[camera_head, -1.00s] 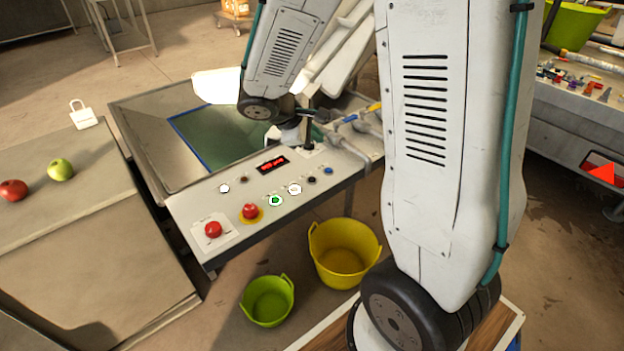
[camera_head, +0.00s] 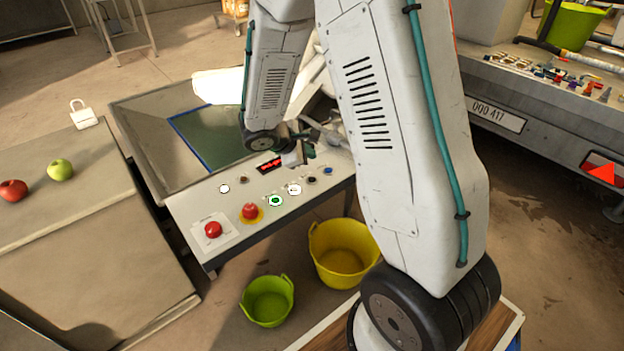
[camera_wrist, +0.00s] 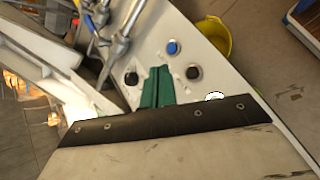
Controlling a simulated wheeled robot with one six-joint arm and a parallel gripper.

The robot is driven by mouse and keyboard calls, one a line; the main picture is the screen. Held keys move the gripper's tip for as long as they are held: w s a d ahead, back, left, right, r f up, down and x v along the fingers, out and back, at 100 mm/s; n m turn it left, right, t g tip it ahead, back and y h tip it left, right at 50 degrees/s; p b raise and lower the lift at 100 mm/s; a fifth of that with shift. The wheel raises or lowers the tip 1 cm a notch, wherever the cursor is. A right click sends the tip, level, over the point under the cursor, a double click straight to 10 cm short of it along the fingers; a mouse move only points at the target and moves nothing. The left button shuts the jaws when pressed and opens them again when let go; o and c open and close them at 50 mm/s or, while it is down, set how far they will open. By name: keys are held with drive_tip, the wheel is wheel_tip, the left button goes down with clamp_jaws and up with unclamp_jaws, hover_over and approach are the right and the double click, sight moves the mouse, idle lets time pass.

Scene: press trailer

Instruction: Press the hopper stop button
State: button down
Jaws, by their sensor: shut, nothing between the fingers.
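The control panel (camera_head: 190,205) carries several buttons, and I cannot read which is the hopper stop. In the head view there are a red button on a white plate (camera_head: 213,229), a red mushroom button on yellow (camera_head: 249,211), a green button (camera_head: 276,200), white buttons (camera_head: 224,188) (camera_head: 295,189), black buttons (camera_head: 244,178) (camera_head: 312,180) and a blue button (camera_head: 328,171). My gripper (camera_wrist: 157,88) is shut and empty over the panel. In the wrist view its green fingers lie between two black buttons (camera_wrist: 131,78) (camera_wrist: 193,72), below the blue button (camera_wrist: 172,47). Contact cannot be told.
A red display (camera_head: 268,165) sits on the panel, partly hidden by my wrist. Pipes with valves (camera_wrist: 115,45) stand close to the fingers. Yellow (camera_head: 345,255) and green (camera_head: 267,300) tubs stand on the floor. Apples lie on the left cabinet (camera_head: 90,215).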

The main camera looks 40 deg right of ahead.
drive_tip(key=shift+f, duration=3.85)
drive_tip(key=shift+r, duration=0.8)
drive_tip(key=shift+r, duration=2.5)
